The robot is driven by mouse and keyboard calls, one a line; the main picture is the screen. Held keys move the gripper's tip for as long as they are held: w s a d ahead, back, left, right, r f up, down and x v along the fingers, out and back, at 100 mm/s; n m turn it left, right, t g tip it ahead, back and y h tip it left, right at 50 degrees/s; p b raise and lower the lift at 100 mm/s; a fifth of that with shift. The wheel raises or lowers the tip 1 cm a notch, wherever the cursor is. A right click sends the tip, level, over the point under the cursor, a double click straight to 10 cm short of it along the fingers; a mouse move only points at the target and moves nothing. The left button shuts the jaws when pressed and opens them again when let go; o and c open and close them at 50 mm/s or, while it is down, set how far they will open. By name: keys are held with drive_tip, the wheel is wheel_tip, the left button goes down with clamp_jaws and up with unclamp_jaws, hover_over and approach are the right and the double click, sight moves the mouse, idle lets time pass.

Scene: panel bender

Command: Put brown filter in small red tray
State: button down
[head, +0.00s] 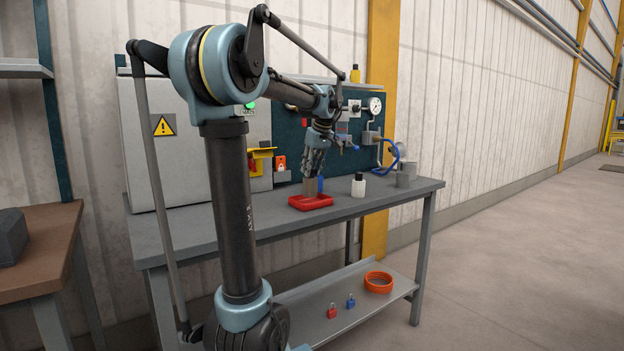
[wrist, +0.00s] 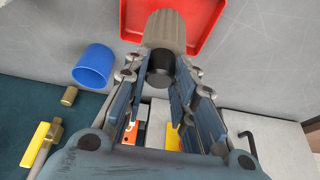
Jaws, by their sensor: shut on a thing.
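The brown filter (head: 310,187) is a grey-brown ribbed cylinder, roughly upright at the small red tray (head: 311,204) in the head view. In the wrist view the filter (wrist: 165,28) has a black end towards me and overlaps the red tray (wrist: 207,22). My gripper (head: 315,166) points down above the tray. In the wrist view my gripper (wrist: 160,75) has its fingers shut around the filter's black end.
A white bottle with a black cap (head: 358,186) and a grey block (head: 405,175) stand to the right on the bench (head: 385,190). A panel with a gauge (head: 374,104) rises behind.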

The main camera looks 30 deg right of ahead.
drive_tip(key=shift+f, duration=1.65)
drive_tip(key=shift+f, duration=0.1)
drive_tip(key=c, duration=1.3)
unclamp_jaws()
drive_tip(key=v, duration=1.2)
drive_tip(key=shift+s, duration=0.1)
